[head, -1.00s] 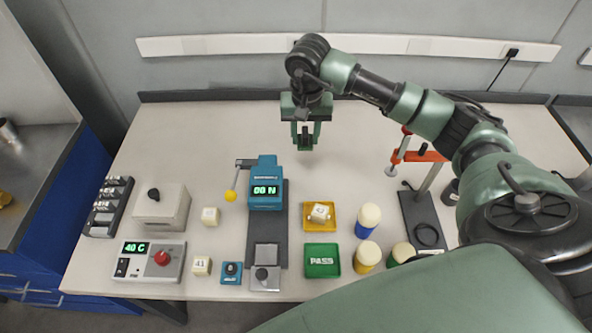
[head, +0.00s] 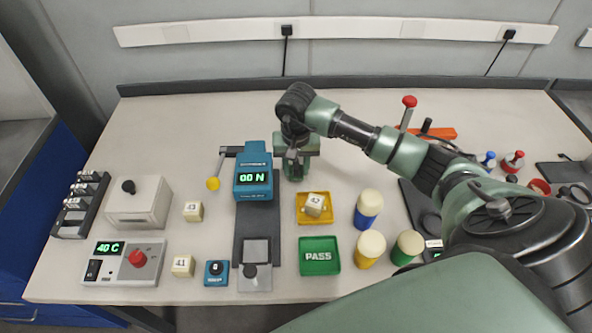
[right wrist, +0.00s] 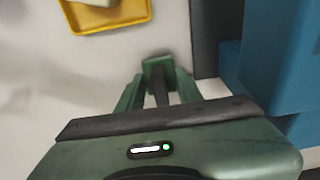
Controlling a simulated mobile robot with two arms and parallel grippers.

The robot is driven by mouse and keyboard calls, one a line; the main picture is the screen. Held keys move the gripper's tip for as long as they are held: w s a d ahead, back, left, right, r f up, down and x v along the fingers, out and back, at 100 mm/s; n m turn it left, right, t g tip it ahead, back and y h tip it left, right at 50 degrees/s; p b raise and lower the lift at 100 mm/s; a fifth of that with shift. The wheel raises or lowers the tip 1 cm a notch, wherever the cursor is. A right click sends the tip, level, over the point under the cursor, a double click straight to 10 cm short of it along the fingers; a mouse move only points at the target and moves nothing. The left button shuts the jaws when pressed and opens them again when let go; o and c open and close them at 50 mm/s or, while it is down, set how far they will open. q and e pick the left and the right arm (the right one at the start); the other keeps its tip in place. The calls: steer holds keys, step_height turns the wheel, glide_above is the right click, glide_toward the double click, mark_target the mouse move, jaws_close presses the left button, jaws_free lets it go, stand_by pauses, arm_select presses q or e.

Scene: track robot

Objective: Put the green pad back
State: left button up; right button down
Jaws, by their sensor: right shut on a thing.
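My right gripper (head: 294,170) points down low over the table, just right of the blue 00 N force tester (head: 254,178) and behind the yellow tray (head: 301,218). In the right wrist view its fingers (right wrist: 157,85) are closed around a small green piece (right wrist: 158,65), which looks like the green pad; only part of it shows. In the head view the wrist hides it. A green PASS tray (head: 319,268) stands empty in front of the yellow tray. My left gripper is out of view.
Cube 42 (head: 314,203) lies in the yellow tray. Blue (head: 368,210), yellow (head: 370,247) and green (head: 407,247) cream-topped cylinders stand to the right. Cubes 43 (head: 193,211) and 41 (head: 182,265) are at left. The table behind the tester is clear.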

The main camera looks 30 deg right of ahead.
mark_target(296, 168)
steer(key=shift+f, duration=0.15)
steer(key=c, duration=0.9)
jaws_free()
steer(key=shift+c, duration=0.2)
step_height(296, 168, up, 12)
steer(key=s+p, duration=0.1)
steer(key=p, duration=0.6)
steer(key=shift+s+a, duration=0.15)
steer(key=shift+a, duration=0.2)
